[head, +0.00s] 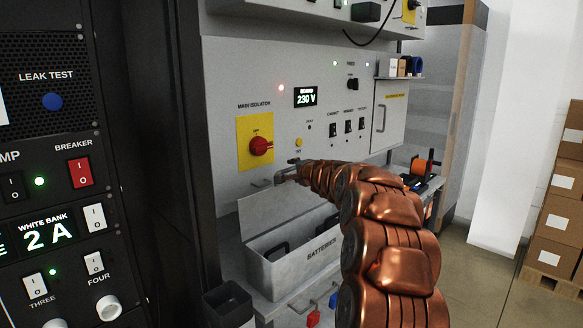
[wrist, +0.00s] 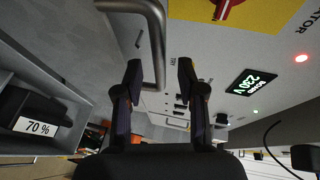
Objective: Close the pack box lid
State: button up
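The pack box (head: 318,262), a grey bin marked BATTERIES, stands on the bench in the head view. Its lid (head: 268,214) is open and stands raised at the back of the box. Dark batteries show inside; one with a 70 % label (wrist: 38,127) shows in the wrist view. My gripper (head: 284,176) is at the top edge of the lid, partly hidden by my copper-coloured arm. In the wrist view my gripper's fingers (wrist: 160,75) are apart. The lid's metal handle (wrist: 157,42) runs between the fingertips in the picture; I cannot tell whether it touches them.
A panel with a red main isolator knob (head: 261,146) on a yellow plate rises behind the lid. A black rack (head: 160,130) stands close at left. A dark open bin (head: 228,304) is left of the box. An orange spool (head: 424,167) sits at the bench's right end.

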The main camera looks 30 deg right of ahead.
jog(key=shift+w+d+p, duration=0.15)
jog(key=shift+w+p, duration=0.15)
jog(key=shift+w, duration=0.45)
jog(key=shift+w+d+f, duration=0.1)
jog(key=shift+w+f, duration=0.25)
jog(key=shift+w, duration=0.25)
grip_shut()
